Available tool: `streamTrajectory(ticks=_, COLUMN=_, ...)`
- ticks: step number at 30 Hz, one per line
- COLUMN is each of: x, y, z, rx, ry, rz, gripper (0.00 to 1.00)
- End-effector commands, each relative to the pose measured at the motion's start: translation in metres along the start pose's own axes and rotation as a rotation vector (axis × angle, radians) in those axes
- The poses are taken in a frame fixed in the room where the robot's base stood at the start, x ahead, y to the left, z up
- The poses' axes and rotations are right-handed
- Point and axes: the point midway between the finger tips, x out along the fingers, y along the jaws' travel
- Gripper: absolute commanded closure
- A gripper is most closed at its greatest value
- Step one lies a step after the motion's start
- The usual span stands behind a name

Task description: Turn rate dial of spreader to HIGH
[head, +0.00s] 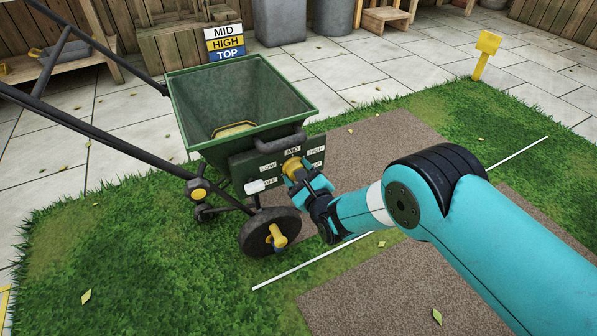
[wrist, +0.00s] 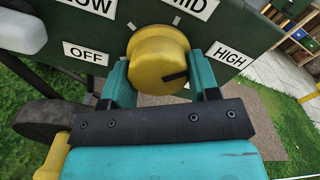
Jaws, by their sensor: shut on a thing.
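The green spreader (head: 240,100) stands on the grass, its rate panel (head: 290,165) facing me. The yellow rate dial (wrist: 158,58) sits on that panel; it also shows in the head view (head: 292,166). My gripper (wrist: 160,72) is shut on the dial, one teal finger on each side of it. The dark mark on the dial's face lies at its lower right and runs toward the right, roughly to the side of the HIGH label (wrist: 230,58). The MID label (wrist: 191,7) is above, the OFF label (wrist: 86,54) at left, and the LOW label is cut off at the top.
A white lever knob (head: 255,186) is left of the dial. A black wheel (head: 268,231) stands below the panel. A stacked sign (head: 225,43) reads MID, HIGH, TOP behind the hopper. A yellow post (head: 486,52) stands at back right. Grass and brown soil strips are open around.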

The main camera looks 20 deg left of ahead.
Motion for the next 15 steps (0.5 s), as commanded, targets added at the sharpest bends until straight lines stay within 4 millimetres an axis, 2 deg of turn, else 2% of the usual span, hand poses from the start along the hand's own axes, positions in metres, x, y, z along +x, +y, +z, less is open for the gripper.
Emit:
streamTrajectory(ticks=6, x=-0.0008, y=0.0019, z=-0.0012, rx=0.156, ry=0.004, rz=0.002, gripper=0.68)
streamTrajectory(ticks=15, x=-0.0008, y=0.0029, z=-0.0011, rx=0.288, ry=0.004, rz=0.002, gripper=0.68)
